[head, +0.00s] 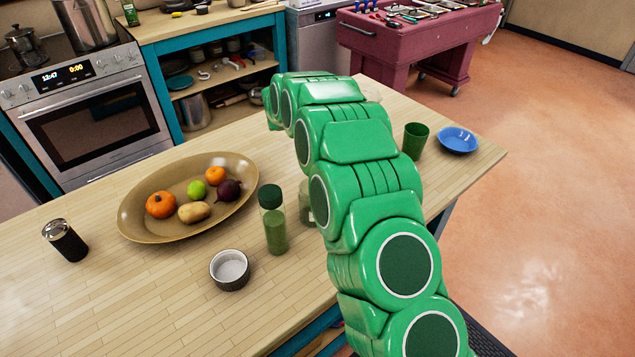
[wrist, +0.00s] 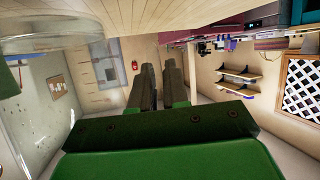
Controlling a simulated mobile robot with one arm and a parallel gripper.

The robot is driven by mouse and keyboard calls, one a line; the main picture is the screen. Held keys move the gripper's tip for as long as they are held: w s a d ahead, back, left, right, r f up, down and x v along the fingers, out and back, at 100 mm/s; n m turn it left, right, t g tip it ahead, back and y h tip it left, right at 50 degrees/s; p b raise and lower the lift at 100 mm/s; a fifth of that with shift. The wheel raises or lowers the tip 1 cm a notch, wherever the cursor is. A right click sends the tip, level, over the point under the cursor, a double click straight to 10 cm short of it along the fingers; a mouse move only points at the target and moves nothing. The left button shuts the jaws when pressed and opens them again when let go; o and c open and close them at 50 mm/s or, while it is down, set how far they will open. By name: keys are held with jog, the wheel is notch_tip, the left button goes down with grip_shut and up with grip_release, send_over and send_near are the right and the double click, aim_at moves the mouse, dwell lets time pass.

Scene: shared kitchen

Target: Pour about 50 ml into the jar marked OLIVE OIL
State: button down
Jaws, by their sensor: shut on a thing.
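My gripper shows in the wrist view (wrist: 158,82), its two dark fingers close together; the arm hides it in the head view. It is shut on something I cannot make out. A clear glass bottle with a dark green lid and green contents (head: 275,230) stands upright on the counter, left of my arm. A pale jar (head: 305,203) stands behind it, mostly hidden by my arm. No OLIVE OIL marking is readable on either. A blurred, see-through rounded thing (wrist: 40,42) fills the upper left of the wrist view; I cannot tell which thing it is.
A green cup (head: 415,140) and blue bowl (head: 458,139) stand beyond my arm. The counter's front left is clear.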

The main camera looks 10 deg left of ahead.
jog(key=s+a+m+g+h, duration=0.2)
jog(key=s+a, duration=0.1)
jog(key=s, duration=0.1)
jog(key=s+a+f+m+g+h, duration=0.1)
jog(key=s+a+m+g+h, duration=0.1)
jog(key=s+a+m, duration=0.1)
jog(key=s+a+m+g+h, duration=0.2)
jog(key=s+a+m, duration=0.1)
jog(key=s+a, duration=0.2)
jog(key=shift+s+a+f+g, duration=0.15)
jog(key=shift+s+g, duration=0.05)
jog(key=shift+s, duration=0.25)
jog(key=shift+s+a+f+g, duration=0.1)
jog(key=shift+s+f+g, duration=0.1)
jog(key=shift+s, duration=0.25)
jog(key=shift+r, duration=0.2)
jog(key=s+d+r+m+t, duration=0.2)
jog(key=s+r+m+t, duration=0.1)
jog(key=r, duration=0.5)
jog(key=s+d+r+m+t+y, duration=0.1)
jog(key=s+d+r+m+t, duration=0.1)
jog(key=s+r+m, duration=0.3)
jog(key=shift+s+d+r+m+t+p, duration=0.15)
jog(key=shift+s+r+m+t+p, duration=0.35)
jog(key=shift+r, duration=1.15)
jog(key=shift+s+d+r+m, duration=0.2)
jog(key=shift+s+r+m, duration=0.1)
jog(key=shift+r+m, duration=0.15)
